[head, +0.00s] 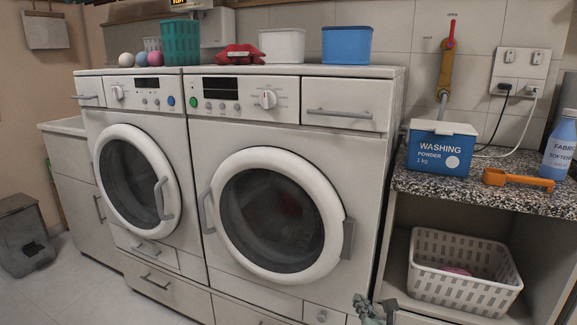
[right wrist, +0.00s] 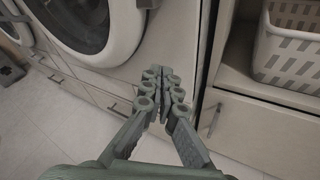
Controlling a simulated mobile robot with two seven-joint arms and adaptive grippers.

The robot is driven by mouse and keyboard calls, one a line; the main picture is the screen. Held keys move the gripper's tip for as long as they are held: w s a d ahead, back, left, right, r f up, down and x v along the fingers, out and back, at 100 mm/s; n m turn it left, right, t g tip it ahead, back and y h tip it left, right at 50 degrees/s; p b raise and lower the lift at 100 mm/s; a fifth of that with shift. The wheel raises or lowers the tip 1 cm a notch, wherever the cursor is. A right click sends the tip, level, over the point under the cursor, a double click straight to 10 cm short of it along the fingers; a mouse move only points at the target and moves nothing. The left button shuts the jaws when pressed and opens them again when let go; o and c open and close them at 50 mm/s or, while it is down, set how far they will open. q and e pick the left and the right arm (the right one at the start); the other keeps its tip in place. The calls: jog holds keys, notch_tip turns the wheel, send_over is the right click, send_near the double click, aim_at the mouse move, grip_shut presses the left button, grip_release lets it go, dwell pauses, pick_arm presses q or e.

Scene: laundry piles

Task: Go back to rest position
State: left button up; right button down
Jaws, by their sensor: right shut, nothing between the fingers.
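My right gripper (head: 374,310) shows at the bottom edge of the head view, low in front of the right washing machine's lower corner. In the right wrist view my right gripper (right wrist: 160,78) is shut, its fingertips together with nothing between them. It points toward the cabinet fronts near the floor and appears to touch nothing. My left gripper is not in view. The right washing machine (head: 345,170) and the left washing machine (head: 95,118) both have their round doors closed. Dark contents show faintly behind the right machine's glass.
A white laundry basket (head: 465,290) with a pink item stands on the shelf at right. Above it, a speckled counter (head: 470,192) holds a blue washing powder box (head: 440,148), an orange scoop (head: 518,180) and a softener bottle (head: 560,145). A grey bin (head: 22,235) stands far left. Floor is clear between.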

jog(key=s+d+f+m+g+h, duration=0.5)
jog(key=s+d+f+m, duration=0.4)
jog(key=s+d+m, duration=0.45)
jog(key=s+d+f+m+g+h, duration=0.1)
jog(key=s+d+f+m+g, duration=0.2)
jog(key=s+d+m, duration=0.45)
jog(key=s+d+f+m+g, duration=0.3)
jog(key=s+d+m, duration=0.2)
jog(key=s+m, duration=0.45)
jog(key=s+a+f+y, duration=0.1)
jog(key=s+a+f, duration=0.1)
jog(key=a, duration=0.6)
jog(key=s+a+f+m+y, duration=0.1)
jog(key=s+a+f+y, duration=0.1)
jog(key=a, duration=0.7)
jog(key=shift+f+g, duration=0.4)
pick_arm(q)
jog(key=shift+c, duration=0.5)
